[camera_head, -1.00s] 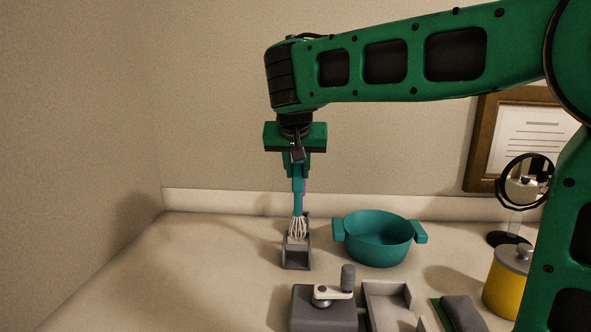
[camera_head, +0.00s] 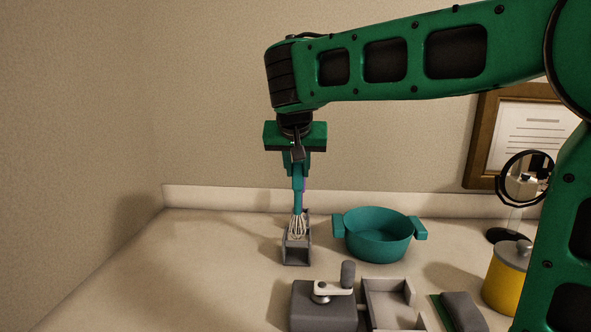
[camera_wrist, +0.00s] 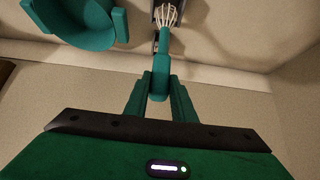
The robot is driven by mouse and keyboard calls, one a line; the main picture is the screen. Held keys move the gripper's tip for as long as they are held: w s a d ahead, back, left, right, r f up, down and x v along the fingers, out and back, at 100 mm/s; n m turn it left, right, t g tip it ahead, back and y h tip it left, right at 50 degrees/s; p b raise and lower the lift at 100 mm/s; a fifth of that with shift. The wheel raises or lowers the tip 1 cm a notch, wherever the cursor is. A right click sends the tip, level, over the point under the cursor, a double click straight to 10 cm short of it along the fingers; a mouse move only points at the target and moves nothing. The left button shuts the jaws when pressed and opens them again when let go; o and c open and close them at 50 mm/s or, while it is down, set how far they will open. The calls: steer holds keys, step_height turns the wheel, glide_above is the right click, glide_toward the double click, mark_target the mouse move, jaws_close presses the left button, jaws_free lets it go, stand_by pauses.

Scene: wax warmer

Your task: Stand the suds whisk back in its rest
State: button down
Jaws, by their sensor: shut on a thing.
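The suds whisk has a teal handle and pale wire loops (camera_head: 298,226), which point down. My gripper (camera_head: 297,178) is shut on the whisk's handle and holds it roughly upright. The rest is a small grey open holder (camera_head: 296,254) on the counter. The wire loops overlap the rest's upper back part in the head view; I cannot tell whether they touch it. In the wrist view the whisk handle (camera_wrist: 161,72) runs from between my fingers to the wire loops (camera_wrist: 166,15) at the top edge, over the grey rest.
A teal two-handled pot (camera_head: 376,238) stands close to the right of the rest. In front are a grey block with a crank (camera_head: 322,305) and a grey tray (camera_head: 389,290). A round mirror (camera_head: 524,180) and yellow canister (camera_head: 503,287) stand at right. The counter's left is clear.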

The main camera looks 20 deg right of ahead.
mark_target(298, 190)
steer(key=shift+f, duration=2.9)
stand_by(0.6)
steer(key=c, duration=1.4)
jaws_free()
steer(key=v, duration=0.8)
stand_by(0.7)
stand_by(0.4)
steer(key=v, duration=1)
steer(key=shift+s+r, duration=0.15)
steer(key=shift+r, duration=0.15)
